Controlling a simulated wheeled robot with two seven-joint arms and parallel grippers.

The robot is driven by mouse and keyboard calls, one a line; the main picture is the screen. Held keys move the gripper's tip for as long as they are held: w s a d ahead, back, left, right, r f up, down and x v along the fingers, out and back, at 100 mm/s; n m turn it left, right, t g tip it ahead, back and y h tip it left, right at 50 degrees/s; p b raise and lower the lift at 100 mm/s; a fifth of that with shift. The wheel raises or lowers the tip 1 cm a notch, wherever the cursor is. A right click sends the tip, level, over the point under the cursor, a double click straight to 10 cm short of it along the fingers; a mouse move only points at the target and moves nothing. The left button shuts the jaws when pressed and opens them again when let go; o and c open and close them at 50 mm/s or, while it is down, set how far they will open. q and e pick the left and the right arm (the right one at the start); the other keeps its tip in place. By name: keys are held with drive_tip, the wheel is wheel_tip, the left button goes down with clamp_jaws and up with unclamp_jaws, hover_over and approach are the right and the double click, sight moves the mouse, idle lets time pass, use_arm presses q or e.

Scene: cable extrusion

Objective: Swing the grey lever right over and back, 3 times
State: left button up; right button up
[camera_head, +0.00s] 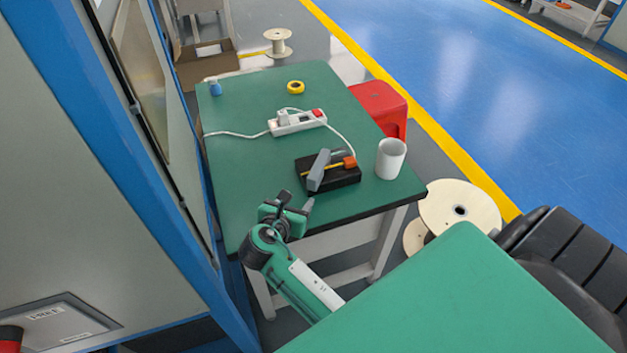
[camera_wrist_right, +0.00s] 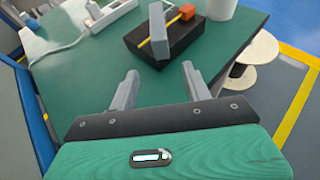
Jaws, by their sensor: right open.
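The grey lever (camera_head: 319,170) stands on a black box (camera_head: 345,177) near the front of the green table. It is raised and tilted. A yellow strip and an orange block (camera_head: 349,162) are on the same box. In the right wrist view the grey lever (camera_wrist_right: 158,32) is ahead of the gripper, with the black box (camera_wrist_right: 182,47) under it. My right gripper (camera_head: 296,200) is open and empty, near the table's front edge, short of the box and apart from the lever. The right wrist view shows its two fingers (camera_wrist_right: 160,90) spread. My left gripper is not in view.
A white cup (camera_head: 391,158) stands just right of the box. A white power strip (camera_head: 298,122) with a cable lies behind it. A yellow tape roll (camera_head: 296,87) and a blue item (camera_head: 215,88) are farther back. A blue-framed cabinet (camera_head: 130,150) borders the table's left.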

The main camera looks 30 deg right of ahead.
sight(311, 184)
drive_tip(key=p+x, duration=0.1)
drive_tip(key=x, duration=1.2)
drive_tip(key=shift+d+f, duration=0.15)
drive_tip(key=shift+d, duration=0.05)
clamp_jaws()
